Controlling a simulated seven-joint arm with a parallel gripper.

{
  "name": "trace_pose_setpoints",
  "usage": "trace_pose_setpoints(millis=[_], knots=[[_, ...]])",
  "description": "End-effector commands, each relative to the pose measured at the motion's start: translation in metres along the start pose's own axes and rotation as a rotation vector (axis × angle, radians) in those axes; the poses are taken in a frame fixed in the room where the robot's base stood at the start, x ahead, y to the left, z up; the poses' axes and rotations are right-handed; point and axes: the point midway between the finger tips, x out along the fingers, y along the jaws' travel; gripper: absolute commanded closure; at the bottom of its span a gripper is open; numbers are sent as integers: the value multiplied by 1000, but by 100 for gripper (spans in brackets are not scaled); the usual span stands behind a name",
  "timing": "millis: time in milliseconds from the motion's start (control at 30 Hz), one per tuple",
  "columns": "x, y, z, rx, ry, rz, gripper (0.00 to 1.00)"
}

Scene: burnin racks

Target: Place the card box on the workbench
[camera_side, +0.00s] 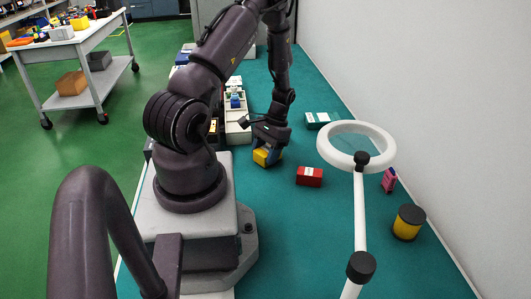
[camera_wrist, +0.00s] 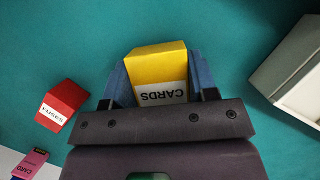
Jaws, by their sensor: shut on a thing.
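The card box is yellow with a white label reading CARDS; it shows in the wrist view (camera_wrist: 157,70) and in the side view (camera_side: 262,157). My gripper (camera_wrist: 160,80) is shut on it, with a blue finger on each side. In the side view my gripper (camera_side: 266,150) points down close over the green workbench top (camera_side: 320,225). The box is low at the bench surface; I cannot tell whether its underside touches it.
A red FUSES box (camera_side: 309,176) stands right of my gripper. A green box (camera_side: 317,120) lies behind. A magnifier lamp (camera_side: 360,205), a pink card item (camera_side: 389,180) and a yellow-black cylinder (camera_side: 408,222) are at right. A pale tray (camera_side: 237,125) is at left. The front bench is clear.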

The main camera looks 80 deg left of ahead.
Motion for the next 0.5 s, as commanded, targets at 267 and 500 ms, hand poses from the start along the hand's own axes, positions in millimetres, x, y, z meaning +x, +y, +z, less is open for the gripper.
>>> trace_pose_setpoints(millis=[267, 500], knots=[[2, 0, -1, 0, 2, 0, 75], [6, 0, -2, 0, 2, 0, 31]])
